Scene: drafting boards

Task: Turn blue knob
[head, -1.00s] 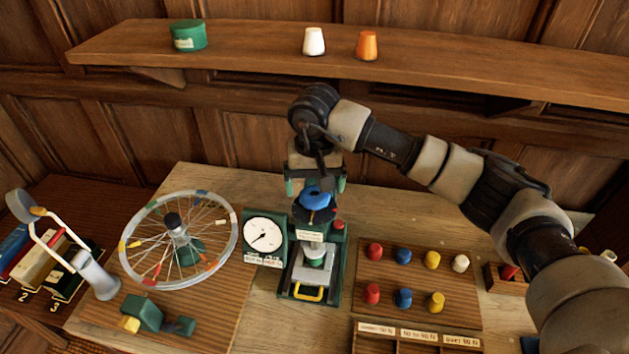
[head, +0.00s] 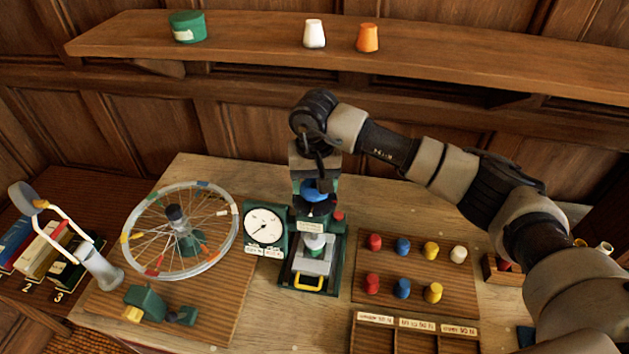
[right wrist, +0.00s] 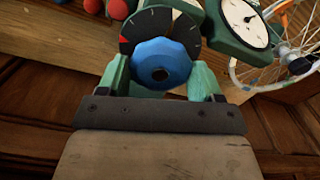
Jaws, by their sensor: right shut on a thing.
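The blue knob (head: 314,190) sits on top of a green press-like device (head: 334,262) in the middle of the table. My right gripper (head: 315,186) comes down from above and is shut on the knob. Its green fingers stand on either side of the knob in the right wrist view (right wrist: 160,80). The gripper partly hides the knob in the head view. My left gripper is in neither view.
A white gauge (head: 264,227) stands just left of the device and a spoked wheel (head: 232,236) farther left. A board with coloured pegs (head: 384,262) lies to the right. A shelf (head: 250,42) runs along the wall behind my right arm.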

